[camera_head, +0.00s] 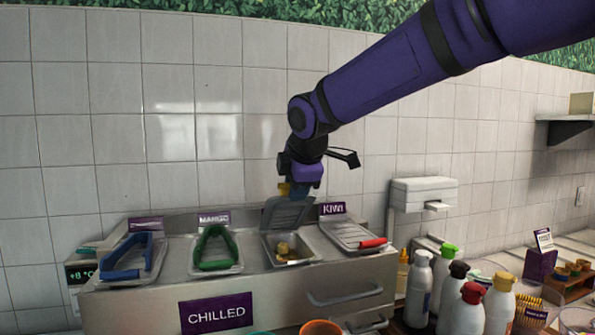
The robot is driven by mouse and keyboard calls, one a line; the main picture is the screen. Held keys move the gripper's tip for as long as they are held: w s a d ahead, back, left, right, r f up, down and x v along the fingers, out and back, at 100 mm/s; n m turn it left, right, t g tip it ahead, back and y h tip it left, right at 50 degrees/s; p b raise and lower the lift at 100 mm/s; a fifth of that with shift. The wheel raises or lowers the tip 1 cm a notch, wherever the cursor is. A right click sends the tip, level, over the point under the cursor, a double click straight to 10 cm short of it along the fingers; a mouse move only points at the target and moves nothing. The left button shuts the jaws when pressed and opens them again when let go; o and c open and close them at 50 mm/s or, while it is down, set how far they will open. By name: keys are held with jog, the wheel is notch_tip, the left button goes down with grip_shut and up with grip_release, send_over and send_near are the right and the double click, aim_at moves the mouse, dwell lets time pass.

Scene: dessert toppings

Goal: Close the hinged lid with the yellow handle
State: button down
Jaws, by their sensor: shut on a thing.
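The hinged lid (286,213) stands raised, nearly upright, at the back of the third bin from the left in the chilled counter. Its yellow handle (284,189) shows at the lid's top edge, partly hidden by my gripper. My gripper (296,190) is above the lid at its top edge, pointing down, and is shut on the yellow handle. The fingertips are small and partly covered here. The open bin (271,255) below the lid holds yellow-brown pieces.
A KIWI sign (332,209) stands close right of the raised lid. Several bottles (468,310) stand at the front right. The tiled wall is behind.

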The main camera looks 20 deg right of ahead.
jog(key=shift+t, duration=0.4)
jog(key=s+f, duration=0.2)
jog(key=f, duration=0.1)
jog(key=s+f, duration=0.1)
jog(key=f, duration=0.2)
jog(key=s+f, duration=0.2)
jog(key=f, duration=0.1)
jog(key=shift+s+f, duration=0.2)
jog(key=shift+s, duration=0.1)
jog(key=shift+s+f, duration=0.15)
jog(key=shift+f, duration=0.5)
jog(key=c, duration=1)
grip_release()
jog(key=v, duration=1)
jog(key=shift+s+r, duration=0.25)
jog(key=shift+r, duration=0.1)
